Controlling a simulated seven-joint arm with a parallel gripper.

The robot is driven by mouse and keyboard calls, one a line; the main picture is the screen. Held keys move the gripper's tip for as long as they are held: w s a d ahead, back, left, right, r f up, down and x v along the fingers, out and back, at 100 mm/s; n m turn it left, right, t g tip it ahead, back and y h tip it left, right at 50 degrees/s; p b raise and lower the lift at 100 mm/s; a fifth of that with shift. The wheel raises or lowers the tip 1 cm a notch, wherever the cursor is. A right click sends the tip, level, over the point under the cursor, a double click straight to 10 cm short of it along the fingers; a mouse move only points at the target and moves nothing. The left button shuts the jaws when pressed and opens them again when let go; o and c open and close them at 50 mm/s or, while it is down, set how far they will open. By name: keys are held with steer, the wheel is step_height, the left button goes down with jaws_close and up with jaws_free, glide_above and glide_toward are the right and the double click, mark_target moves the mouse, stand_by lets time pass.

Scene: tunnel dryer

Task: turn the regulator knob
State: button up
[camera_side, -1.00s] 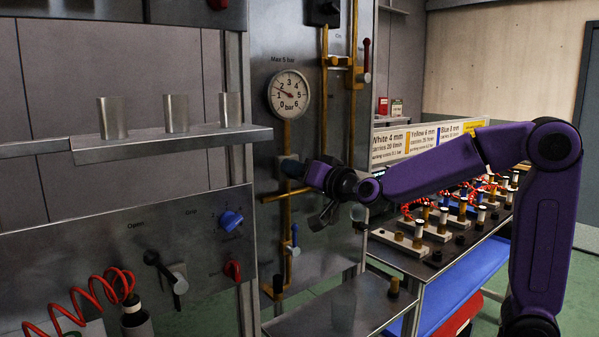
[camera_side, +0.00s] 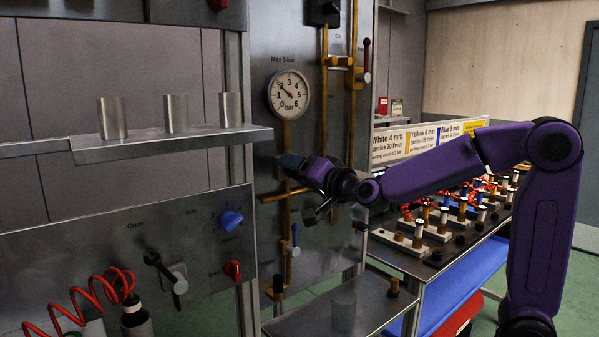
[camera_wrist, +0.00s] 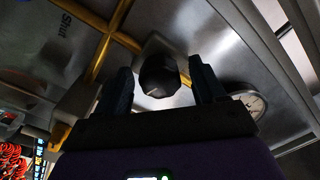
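The dark faceted regulator knob (camera_wrist: 160,76) sits between my two fingers in the wrist view. A narrow gap shows on each side of it, so my gripper (camera_wrist: 161,84) looks open around the knob and not clamped. In the side view my gripper (camera_side: 290,163) is at the metal panel, on the yellow pipe below the gauge, and hides the knob. The round white pressure gauge (camera_side: 288,94) is above it, its needle pointing to the upper left, near 2. The gauge also shows in the wrist view (camera_wrist: 252,104).
Yellow pipes (camera_side: 287,210) run close around my gripper, with a blue-handled valve (camera_side: 295,240) below. A metal shelf with cylinders (camera_side: 175,145) juts out at left. A bench with fittings (camera_side: 440,235) stands to the right, under my arm.

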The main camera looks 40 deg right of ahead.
steer(key=shift+s, duration=0.1)
steer(key=s, duration=1.1)
steer(key=shift+s+d, duration=0.15)
steer(key=shift+s, duration=0.25)
steer(key=shift+f, duration=0.1)
steer(key=s+a+f+n+g+y, duration=0.8)
steer(key=s+a+f+n+g, duration=0.2)
steer(key=s+a+f+n, duration=0.15)
steer(key=s+d+f+n+g+h, duration=0.4)
steer(key=s+d+f, duration=0.1)
steer(key=s, duration=0.3)
steer(key=s+d+f+n+g+h, duration=0.4)
steer(key=s+d+f+n, duration=0.1)
steer(key=s+d, duration=0.3)
steer(key=shift+s+f, duration=0.55)
steer(key=shift+s, duration=0.2)
